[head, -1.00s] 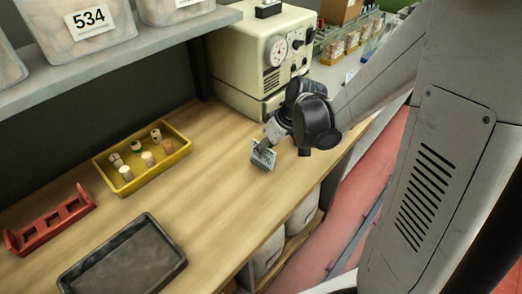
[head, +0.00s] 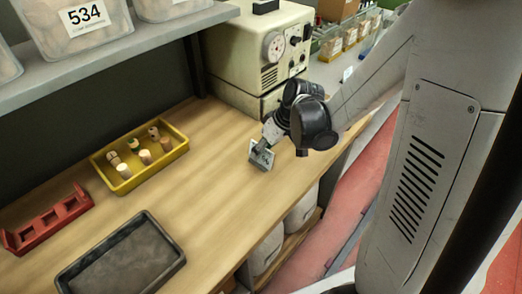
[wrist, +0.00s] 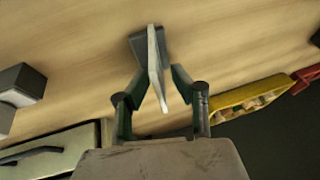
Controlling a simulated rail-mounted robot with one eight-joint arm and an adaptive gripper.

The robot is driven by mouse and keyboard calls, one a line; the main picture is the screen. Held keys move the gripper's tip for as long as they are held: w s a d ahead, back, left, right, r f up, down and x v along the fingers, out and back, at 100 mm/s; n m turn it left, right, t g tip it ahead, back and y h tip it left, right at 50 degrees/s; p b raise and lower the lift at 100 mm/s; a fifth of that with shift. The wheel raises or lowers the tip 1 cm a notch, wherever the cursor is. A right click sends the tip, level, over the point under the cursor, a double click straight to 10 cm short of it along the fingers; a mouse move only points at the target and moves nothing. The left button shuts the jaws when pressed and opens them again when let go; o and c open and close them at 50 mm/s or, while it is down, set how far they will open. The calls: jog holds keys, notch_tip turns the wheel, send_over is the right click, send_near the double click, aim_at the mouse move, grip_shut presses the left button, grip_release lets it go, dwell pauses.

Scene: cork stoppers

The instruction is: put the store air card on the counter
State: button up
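The card (head: 262,155) is a small pale plate with dark print, too small to read, tilted in the head view above or at the wooden counter (head: 215,185). In the wrist view the card (wrist: 157,65) shows nearly edge-on between my fingers. My gripper (head: 268,143) is shut on it; the fingers also show in the wrist view (wrist: 157,90). A dark patch, perhaps a shadow or a stand, lies beside the card. I cannot tell whether its lower edge touches the counter.
A yellow tray (head: 182,150) holds several corks. A red rack (head: 45,232) and an empty dark tray (head: 172,262) lie to the left and front. A cream machine (head: 225,70) stands behind my gripper. The counter between the trays and the card is clear.

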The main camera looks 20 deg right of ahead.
jog(key=p+v, duration=0.2)
jog(key=v, duration=1)
jog(key=s+a+r+m+t+h, duration=0.2)
jog(key=s+r, duration=0.2)
jog(key=s, duration=0.2)
jog(key=s+a+r+m+t+h, duration=0.2)
jog(key=s+r+m, duration=0.1)
jog(key=s, duration=0.3)
jog(key=shift+s+r, duration=0.35)
jog(key=shift+r, duration=0.2)
